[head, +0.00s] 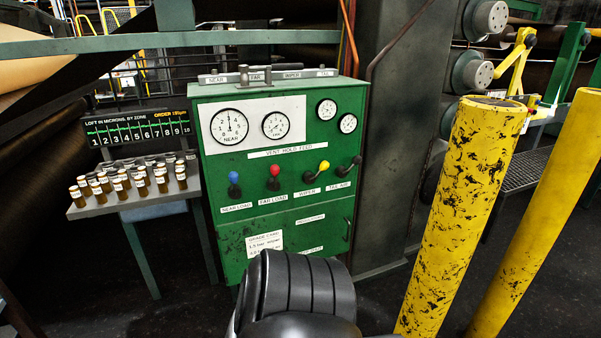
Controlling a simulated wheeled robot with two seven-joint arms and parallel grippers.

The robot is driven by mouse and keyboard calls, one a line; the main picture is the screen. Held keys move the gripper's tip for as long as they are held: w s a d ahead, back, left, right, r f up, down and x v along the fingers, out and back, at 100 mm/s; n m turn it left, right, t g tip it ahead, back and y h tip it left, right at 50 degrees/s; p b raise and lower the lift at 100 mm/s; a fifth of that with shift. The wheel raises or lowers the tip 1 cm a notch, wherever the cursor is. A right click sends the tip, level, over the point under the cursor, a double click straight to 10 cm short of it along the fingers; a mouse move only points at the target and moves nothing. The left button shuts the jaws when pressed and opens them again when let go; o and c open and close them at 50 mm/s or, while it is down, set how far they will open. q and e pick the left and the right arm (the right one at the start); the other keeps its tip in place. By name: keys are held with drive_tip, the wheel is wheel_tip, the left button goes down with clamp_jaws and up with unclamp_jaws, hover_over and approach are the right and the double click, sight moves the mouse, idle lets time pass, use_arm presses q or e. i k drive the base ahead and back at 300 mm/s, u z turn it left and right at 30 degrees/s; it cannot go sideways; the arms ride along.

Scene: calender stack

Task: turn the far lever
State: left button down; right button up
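A green control cabinet (280,218) stands ahead of me. Its front has a row of small levers. The lever labelled FAR LOAD has a red knob (275,170) and stands upright, second from the left. To its left is the NEAR LOAD lever with a blue knob (233,177). To its right are the WIPER lever with a yellow knob (324,165) and the TAIL AIR lever with a black knob (357,160). A strip on top (268,75) also carries a FAR label and metal handles. Neither of my grippers is in view.
Several gauges (229,126) sit above the levers. A shelf of small labelled jars (103,189) stands left of the cabinet. Two yellow posts (459,190) stand on the right. A grey column (400,130) is close beside the cabinet. The air before the levers is clear.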

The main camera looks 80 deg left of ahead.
sight(275, 169)
drive_tip(key=u, duration=0.55)
drive_tip(key=i, duration=0.8)
drive_tip(key=u, duration=0.9)
